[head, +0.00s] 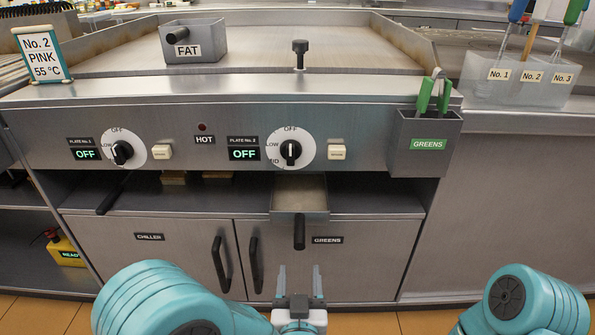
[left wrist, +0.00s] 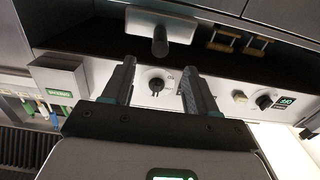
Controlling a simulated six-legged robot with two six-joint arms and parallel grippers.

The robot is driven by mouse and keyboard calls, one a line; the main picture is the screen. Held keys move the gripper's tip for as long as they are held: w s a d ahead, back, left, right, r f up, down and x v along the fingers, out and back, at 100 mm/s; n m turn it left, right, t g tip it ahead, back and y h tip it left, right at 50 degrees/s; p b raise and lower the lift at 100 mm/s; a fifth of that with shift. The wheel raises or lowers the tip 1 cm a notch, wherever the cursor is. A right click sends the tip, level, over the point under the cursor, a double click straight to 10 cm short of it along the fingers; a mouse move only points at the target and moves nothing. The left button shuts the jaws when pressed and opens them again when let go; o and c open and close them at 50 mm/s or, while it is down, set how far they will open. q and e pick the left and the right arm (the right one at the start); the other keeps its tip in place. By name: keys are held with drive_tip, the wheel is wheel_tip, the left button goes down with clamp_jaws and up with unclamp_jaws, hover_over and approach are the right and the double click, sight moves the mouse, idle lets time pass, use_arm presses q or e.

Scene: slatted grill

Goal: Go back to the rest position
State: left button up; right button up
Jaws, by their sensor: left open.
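My left gripper (head: 299,282) is open and empty in front of the lower cabinet doors, below the pulled-out drawer tray (head: 300,193) with its dark handle. In the left wrist view its two dark fingers (left wrist: 158,88) stand apart with nothing between them. The PLATE NO. 2 knob (head: 291,151) shows beyond the fingers in that view (left wrist: 156,85). My right arm shows at the lower right of the head view, but its gripper is out of the picture.
The grill (head: 260,50) carries a FAT box (head: 205,42). A GREENS holder (head: 424,148) with green-handled tools hangs at its right front. A clear bin (head: 513,90) stands on the right counter. Cabinet handles (head: 220,265) stick out near my left gripper.

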use_arm(q)
drive_tip(key=s+a+f+n+g+y, duration=0.2)
drive_tip(key=a+f+n+g+y, duration=0.35)
drive_tip(key=a+f, duration=1.35)
drive_tip(key=s+f+m+g+h, duration=0.2)
drive_tip(key=s+f+g+h, duration=0.3)
drive_tip(key=s+f, duration=0.15)
drive_tip(key=s+d+f+m+g+h, duration=0.1)
drive_tip(key=s+d+f+g+h, duration=0.15)
drive_tip(key=s, duration=0.25)
drive_tip(key=s+d+f+g+h, duration=0.1)
drive_tip(key=s+d+g+h, duration=0.1)
drive_tip(key=s+d+g, duration=0.25)
wheel_tip(320, 180, up, 31)
drive_tip(key=s+p, duration=0.2)
drive_tip(key=p, duration=2.9)
drive_tip(key=shift+s+p, duration=0.2)
drive_tip(key=shift+p, duration=0.1)
drive_tip(key=shift+f+m, duration=0.1)
drive_tip(key=shift+m, duration=0.15)
